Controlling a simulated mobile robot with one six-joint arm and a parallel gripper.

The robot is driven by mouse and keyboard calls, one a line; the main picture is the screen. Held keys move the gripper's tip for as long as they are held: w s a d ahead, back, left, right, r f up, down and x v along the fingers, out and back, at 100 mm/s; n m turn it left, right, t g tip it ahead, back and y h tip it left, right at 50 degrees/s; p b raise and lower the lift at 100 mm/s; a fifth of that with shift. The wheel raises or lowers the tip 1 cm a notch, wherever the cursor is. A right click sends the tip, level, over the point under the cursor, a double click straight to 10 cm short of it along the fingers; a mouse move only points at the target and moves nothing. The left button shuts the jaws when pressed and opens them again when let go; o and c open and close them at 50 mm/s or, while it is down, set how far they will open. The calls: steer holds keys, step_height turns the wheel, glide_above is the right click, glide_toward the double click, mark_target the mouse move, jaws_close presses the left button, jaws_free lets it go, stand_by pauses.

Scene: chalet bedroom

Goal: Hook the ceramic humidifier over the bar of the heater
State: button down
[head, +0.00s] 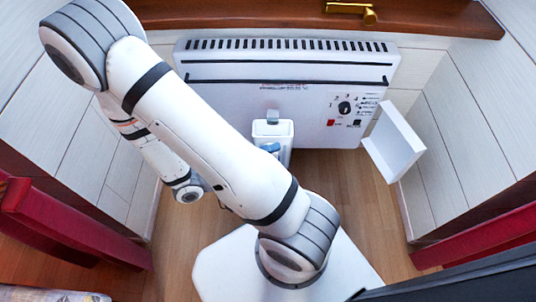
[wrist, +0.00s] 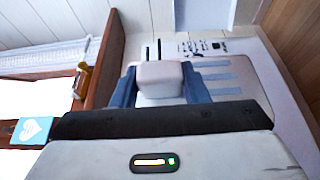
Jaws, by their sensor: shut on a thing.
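The heater (head: 230,72) is a white wall panel with slots along its top and a dial at its right. Its dark bar (head: 285,80) runs across the upper front. The ceramic humidifier (head: 273,128), a small white box with a grey piece on top, appears upright below the bar, in front of the heater. My gripper (wrist: 160,88) has blue fingers shut on a pale block, seemingly part of the humidifier; a pale blue-striped face lies behind it. My arm hides part of the heater's left. Whether the humidifier touches the heater cannot be told.
A white angled panel (head: 393,143) stands at the heater's right. Red furniture (head: 75,228) flanks both sides. Bare wooden floor (head: 350,205) shows at the right.

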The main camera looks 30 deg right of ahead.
steer(key=w+d+f, duration=0.2)
steer(key=w+d, duration=0.6)
steer(key=w, duration=0.5)
steer(key=shift+d+p, duration=0.4)
stand_by(1.3)
steer(key=shift+w+f, duration=0.1)
steer(key=shift+f, duration=0.05)
stand_by(0.4)
steer(key=c, duration=0.7)
jaws_free()
steer(key=shift+c, duration=0.2)
steer(key=w+a+p, duration=0.1)
steer(key=a+p, duration=0.1)
steer(key=a, duration=0.5)
steer(key=shift+w+a, duration=0.2)
steer(key=shift+a, duration=0.15)
